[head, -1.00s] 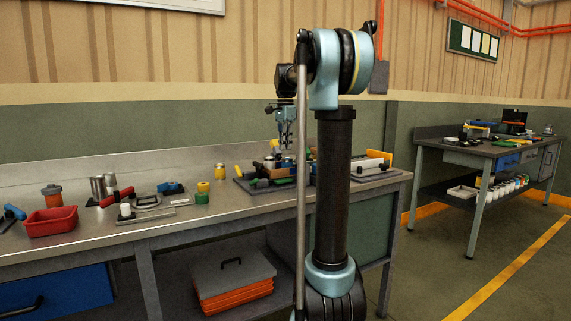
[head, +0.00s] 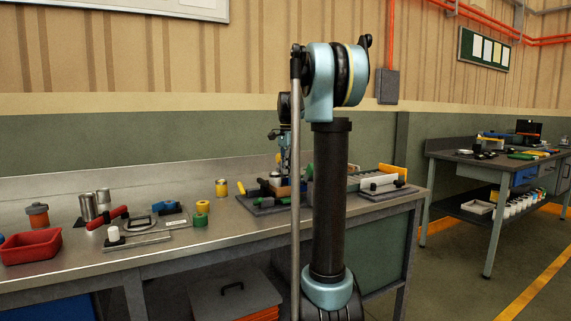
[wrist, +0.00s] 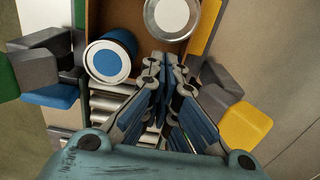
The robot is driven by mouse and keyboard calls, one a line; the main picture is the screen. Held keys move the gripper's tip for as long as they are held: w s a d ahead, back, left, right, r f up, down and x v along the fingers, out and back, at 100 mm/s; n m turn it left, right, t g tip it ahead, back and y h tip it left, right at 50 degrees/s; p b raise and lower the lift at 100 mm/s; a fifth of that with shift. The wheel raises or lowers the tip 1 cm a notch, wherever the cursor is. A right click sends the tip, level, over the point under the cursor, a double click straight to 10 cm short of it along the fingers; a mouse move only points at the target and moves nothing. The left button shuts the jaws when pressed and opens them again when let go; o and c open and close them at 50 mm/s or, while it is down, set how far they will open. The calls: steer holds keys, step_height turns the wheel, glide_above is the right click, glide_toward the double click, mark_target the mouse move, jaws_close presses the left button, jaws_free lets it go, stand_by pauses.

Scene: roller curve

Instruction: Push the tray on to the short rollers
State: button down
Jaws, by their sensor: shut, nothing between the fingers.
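My gripper (wrist: 166,68) is shut and empty in the wrist view. Its fingertips are at the near edge of a brown tray (wrist: 101,16), beside a can with a blue-centred lid (wrist: 108,60). A silver-topped can (wrist: 171,14) is further in. I cannot tell whether the fingers touch the tray. Metal rollers (wrist: 106,100) show below the tray. In the head view my gripper (head: 285,163) points down over the roller fixture, partly hidden by my arm; the tray (head: 284,191) is small there. Which rollers are the short ones is unclear.
Yellow (wrist: 244,128) and blue (wrist: 52,96) blocks flank the rollers. A red bin (head: 31,247), cans and tools lie on the left bench. Another bench stands at far right.

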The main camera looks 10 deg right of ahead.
steer(key=shift+d+f, duration=0.1)
steer(key=shift+f, duration=2.15)
steer(key=shift+d, duration=0.1)
steer(key=w+d, duration=0.1)
steer(key=d, duration=0.4)
steer(key=w+d, duration=0.2)
steer(key=d, duration=0.4)
steer(key=w+d, duration=0.2)
steer(key=d, duration=0.3)
steer(key=shift+w+d, duration=0.1)
steer(key=shift+d, duration=0.1)
